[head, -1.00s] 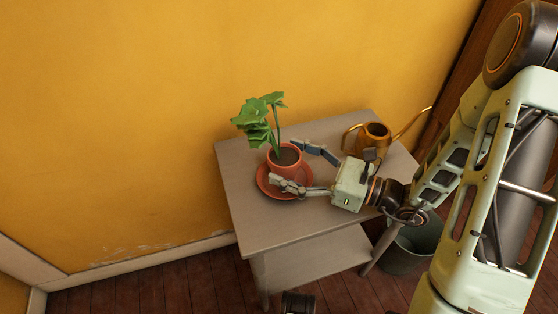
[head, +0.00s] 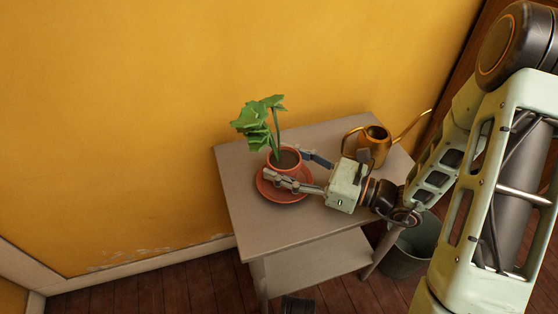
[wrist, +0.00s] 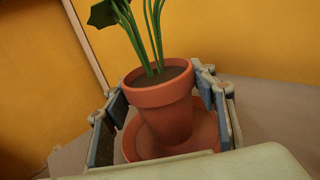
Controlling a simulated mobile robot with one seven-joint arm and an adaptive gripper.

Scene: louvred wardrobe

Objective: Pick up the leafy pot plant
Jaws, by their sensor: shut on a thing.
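The leafy pot plant, green leaves in a terracotta pot (head: 285,160), stands upright over a terracotta saucer (head: 290,197) on the grey side table. My gripper (head: 285,167) reaches in from the right with one finger on each side of the pot, shut on it near the rim. The wrist view shows the pot (wrist: 163,108) between the two finger pads, with the saucer (wrist: 207,128) below and behind it. I cannot tell whether the pot's base touches the saucer. The leaves are cut off at the top of the wrist view.
The grey table (head: 245,220) stands against the yellow wall (head: 130,110). A brass watering can (head: 374,146) stands on it just behind my gripper, its spout to the right. A grey bucket (head: 408,255) is on the floor to the right. The table's front left is clear.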

